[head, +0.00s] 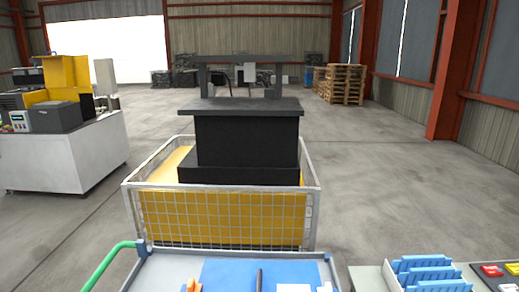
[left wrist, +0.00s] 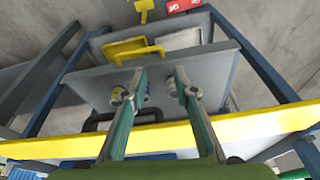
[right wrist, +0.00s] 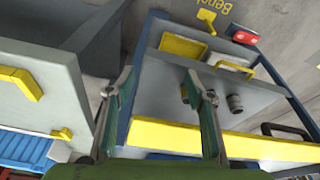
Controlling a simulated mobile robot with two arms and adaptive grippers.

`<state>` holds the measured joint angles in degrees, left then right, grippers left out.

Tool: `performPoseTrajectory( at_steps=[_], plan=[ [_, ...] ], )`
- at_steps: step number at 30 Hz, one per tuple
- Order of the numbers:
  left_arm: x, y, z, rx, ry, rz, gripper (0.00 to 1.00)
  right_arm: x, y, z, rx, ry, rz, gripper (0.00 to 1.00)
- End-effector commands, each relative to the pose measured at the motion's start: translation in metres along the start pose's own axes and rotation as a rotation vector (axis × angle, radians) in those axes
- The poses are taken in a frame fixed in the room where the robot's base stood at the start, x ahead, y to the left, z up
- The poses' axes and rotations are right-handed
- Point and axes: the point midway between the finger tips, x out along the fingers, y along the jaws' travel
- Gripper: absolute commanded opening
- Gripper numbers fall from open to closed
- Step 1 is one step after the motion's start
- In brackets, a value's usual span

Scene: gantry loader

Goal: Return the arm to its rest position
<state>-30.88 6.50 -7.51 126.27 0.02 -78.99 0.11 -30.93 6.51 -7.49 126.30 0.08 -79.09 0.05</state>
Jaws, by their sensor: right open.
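Neither arm nor gripper shows in the head view. In the left wrist view my left gripper (left wrist: 160,80) has its two green-and-grey fingers apart with nothing between them, above a grey bench top (left wrist: 208,75). In the right wrist view my right gripper (right wrist: 160,80) is open and empty, with its fingers wider apart, over a similar grey surface. Small round knobs or fittings show close by the fingertips in both wrist views. I cannot tell how far the fingers are from them.
A white machine (head: 45,158) stands left, pallets (head: 342,83) far back. Floor at right is clear.

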Motion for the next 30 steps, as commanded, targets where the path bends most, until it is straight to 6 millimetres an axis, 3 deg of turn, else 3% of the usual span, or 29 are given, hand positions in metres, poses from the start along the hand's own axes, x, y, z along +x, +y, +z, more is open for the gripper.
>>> performPoseTrajectory(
  at_steps=[1, 8, 12, 18, 24, 30],
  plan=[
    [0.026, 0.001, 0.008, 0.002, -0.014, 0.001, 0.27, 0.026, -0.001, 0.007, -0.001, -0.013, -0.001, 0.49],
    [0.132, 0.006, 0.047, 0.010, -0.051, 0.007, 0.27, 0.132, -0.006, 0.047, -0.009, -0.050, -0.007, 0.49],
    [0.199, 0.009, 0.088, 0.015, -0.079, 0.011, 0.27, 0.199, -0.009, 0.087, -0.014, -0.078, -0.010, 0.49],
    [0.279, 0.013, 0.160, 0.025, -0.118, 0.016, 0.27, 0.279, -0.013, 0.159, -0.024, -0.117, -0.015, 0.49],
    [0.333, 0.015, 0.242, 0.033, -0.156, 0.019, 0.27, 0.334, -0.015, 0.240, -0.033, -0.154, -0.018, 0.49],
    [0.354, 0.015, 0.298, 0.041, -0.179, 0.020, 0.27, 0.355, -0.014, 0.297, -0.040, -0.177, -0.020, 0.49]
  ],
)
